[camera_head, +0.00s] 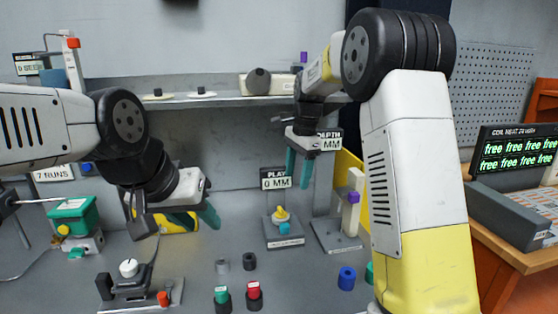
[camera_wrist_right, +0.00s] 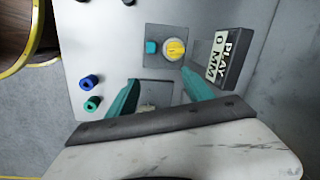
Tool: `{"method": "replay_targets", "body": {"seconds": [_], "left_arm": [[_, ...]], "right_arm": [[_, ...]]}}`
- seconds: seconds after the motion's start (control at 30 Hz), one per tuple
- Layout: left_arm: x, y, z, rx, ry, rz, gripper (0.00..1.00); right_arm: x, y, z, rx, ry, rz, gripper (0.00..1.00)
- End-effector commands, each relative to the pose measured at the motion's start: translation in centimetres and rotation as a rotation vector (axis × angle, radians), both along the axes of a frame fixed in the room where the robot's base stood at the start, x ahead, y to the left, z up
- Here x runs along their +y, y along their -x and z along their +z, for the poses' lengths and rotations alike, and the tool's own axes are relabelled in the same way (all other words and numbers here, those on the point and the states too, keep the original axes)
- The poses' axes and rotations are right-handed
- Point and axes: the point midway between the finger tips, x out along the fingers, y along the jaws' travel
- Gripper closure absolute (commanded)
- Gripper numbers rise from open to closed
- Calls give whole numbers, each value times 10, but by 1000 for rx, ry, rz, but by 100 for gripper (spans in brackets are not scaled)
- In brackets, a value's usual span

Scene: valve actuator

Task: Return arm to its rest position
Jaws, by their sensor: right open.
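My right gripper (camera_head: 298,182) hangs in the air in front of the back wall, teal fingers pointing down. In the right wrist view the two fingers (camera_wrist_right: 161,92) are spread apart with nothing held between them. Below and beyond them is a small grey base with a yellow knob (camera_wrist_right: 175,49) and a teal block; the knob also shows in the head view (camera_head: 280,214). My left gripper (camera_head: 207,215) is at the left, above the bench. Its fingers overlap in the head view, so their gap is hidden.
A "PLAY 0 MM" display (camera_head: 276,179) stands behind the yellow knob. A post with a purple block (camera_head: 353,198) is to its right. A blue ring (camera_head: 346,278) and several small capped cylinders stand on the bench front. A shelf (camera_head: 220,99) crosses the back wall.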

Motion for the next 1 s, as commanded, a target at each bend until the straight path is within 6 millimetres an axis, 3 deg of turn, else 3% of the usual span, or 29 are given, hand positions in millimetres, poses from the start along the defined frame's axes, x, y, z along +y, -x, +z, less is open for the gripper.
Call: {"method": "replay_targets", "body": {"seconds": [0.03, 0.1, 0.3, 0.43, 0.6, 0.8, 1.0], "left_arm": [[0, 0, 0, 0, 0, 0, 64], [0, 0, 0, 0, 0, 0, 64], [0, 0, 0, 0, 0, 0, 64], [0, 0, 0, 0, 0, 0, 64], [0, 0, 0, 0, 0, 0, 64], [0, 0, 0, 0, 0, 0, 64], [0, 0, 0, 0, 0, 0, 64]], "right_arm": [[-14, 18, 17, -35, -26, 53, 40], [-28, 42, 33, -81, -47, 141, 40], [-58, 116, 65, -240, -57, 400, 40], [-72, 167, 74, -352, -19, 571, 40], [-82, 231, 70, -482, 80, 787, 40], [-88, 278, 53, -568, 203, 965, 40], [-89, 292, 45, -589, 250, 1026, 40]]}}
